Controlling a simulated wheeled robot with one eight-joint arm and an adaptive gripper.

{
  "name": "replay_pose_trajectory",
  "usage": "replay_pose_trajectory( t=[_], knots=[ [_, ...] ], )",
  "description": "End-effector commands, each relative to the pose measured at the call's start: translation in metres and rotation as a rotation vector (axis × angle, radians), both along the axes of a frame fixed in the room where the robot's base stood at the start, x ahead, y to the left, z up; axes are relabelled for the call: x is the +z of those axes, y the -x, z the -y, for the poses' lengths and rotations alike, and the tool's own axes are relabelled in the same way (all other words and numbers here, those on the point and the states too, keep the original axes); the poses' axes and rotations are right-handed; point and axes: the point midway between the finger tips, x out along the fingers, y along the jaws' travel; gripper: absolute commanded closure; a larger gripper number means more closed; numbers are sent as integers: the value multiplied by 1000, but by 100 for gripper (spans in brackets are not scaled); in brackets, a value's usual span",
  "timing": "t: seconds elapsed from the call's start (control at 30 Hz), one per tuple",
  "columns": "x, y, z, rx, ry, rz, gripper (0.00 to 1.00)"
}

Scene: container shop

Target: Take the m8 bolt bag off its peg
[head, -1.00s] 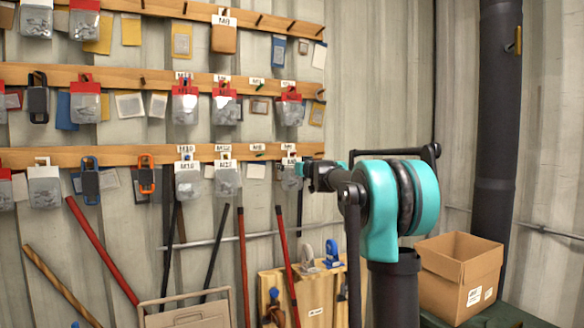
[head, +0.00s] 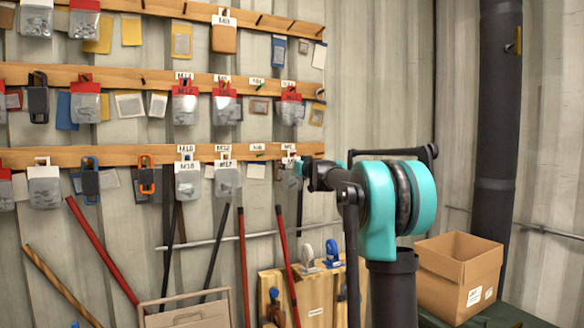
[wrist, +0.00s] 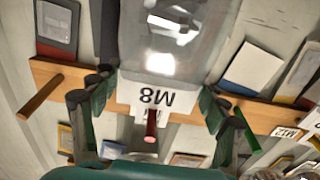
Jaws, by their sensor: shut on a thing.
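The M8 bolt bag (wrist: 180,38) is clear plastic with a white header card (wrist: 158,92) marked M8, upside down in the wrist view. My gripper (wrist: 150,103) is shut on the bag at its header, one finger on each side. A dark red peg (wrist: 151,128) shows at the header's hanging end; I cannot tell whether it still passes through the slot. In the head view my gripper (head: 303,171) is at the right end of the lowest peg rail, and the bag (head: 291,179) is mostly hidden behind it.
The wooden peg rail (wrist: 50,80) runs behind the bag. A green peg (wrist: 246,130) and a brown peg (wrist: 40,97) stick out beside the fingers. Bags M10 (head: 187,180) and M12 (head: 227,178) hang to the left. An open cardboard box (head: 455,280) stands at right.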

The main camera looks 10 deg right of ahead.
Motion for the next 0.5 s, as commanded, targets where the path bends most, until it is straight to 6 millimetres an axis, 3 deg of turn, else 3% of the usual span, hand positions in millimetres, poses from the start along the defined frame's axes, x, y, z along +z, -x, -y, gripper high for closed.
replay_pose_trajectory(
  t=[0.5],
  knots=[
    [5, 2, 1, 0, 0, 0, 57]
  ],
)
